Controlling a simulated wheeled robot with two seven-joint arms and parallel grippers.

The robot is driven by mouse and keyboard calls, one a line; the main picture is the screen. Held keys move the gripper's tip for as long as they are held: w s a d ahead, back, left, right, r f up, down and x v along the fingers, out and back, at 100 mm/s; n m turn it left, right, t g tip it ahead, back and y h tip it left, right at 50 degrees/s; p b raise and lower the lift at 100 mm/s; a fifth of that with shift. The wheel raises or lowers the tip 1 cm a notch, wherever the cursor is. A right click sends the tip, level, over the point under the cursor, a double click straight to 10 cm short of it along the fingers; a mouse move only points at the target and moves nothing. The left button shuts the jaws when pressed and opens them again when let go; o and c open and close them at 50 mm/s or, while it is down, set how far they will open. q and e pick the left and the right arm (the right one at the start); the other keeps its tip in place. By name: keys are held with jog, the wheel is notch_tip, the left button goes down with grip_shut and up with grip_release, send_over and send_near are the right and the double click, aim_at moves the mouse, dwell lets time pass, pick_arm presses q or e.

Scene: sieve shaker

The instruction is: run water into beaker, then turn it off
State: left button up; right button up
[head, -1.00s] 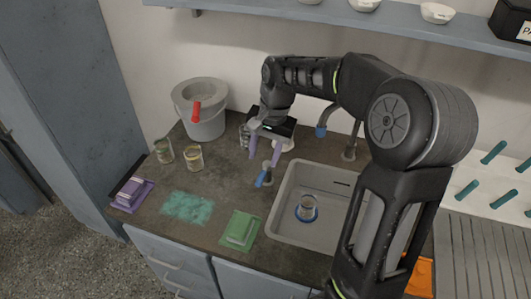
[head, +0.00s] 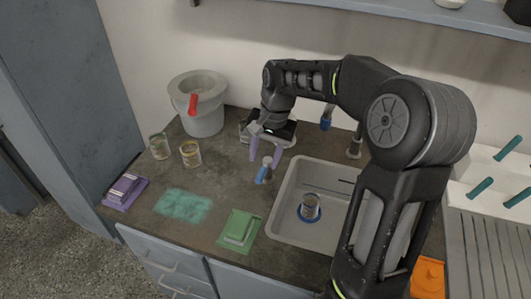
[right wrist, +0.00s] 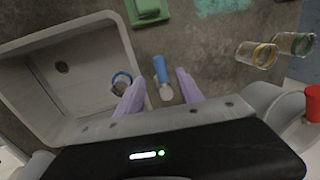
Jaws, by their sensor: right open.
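A clear glass beaker (head: 311,203) stands upright in the sink (head: 283,222) on a blue ring. In the right wrist view the blue ring (right wrist: 122,78) shows, partly hidden by a finger. The blue-tipped spout (head: 326,122) is behind the sink; I see no water stream. A small lever with a blue handle (head: 262,174) stands on the counter left of the sink. My right gripper (head: 265,157) is open, its purple fingers just above the lever. In the right wrist view the blue handle (right wrist: 160,69) lies between the fingertips; contact cannot be told. My left gripper is out of view.
A grey bucket (head: 203,121) with a red handle and two glass jars (head: 159,146) (head: 190,154) stand at the left. Purple (head: 124,191), teal (head: 183,206) and green (head: 239,231) items lie along the front. A drainboard with teal pegs (head: 480,188) is at the right.

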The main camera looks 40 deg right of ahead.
aim_at(261, 175)
jog(key=f, duration=0.7)
jog(key=shift+w+a+p, duration=0.3)
jog(key=shift+w, duration=0.1)
jog(key=shift+r, duration=0.1)
grip_shut()
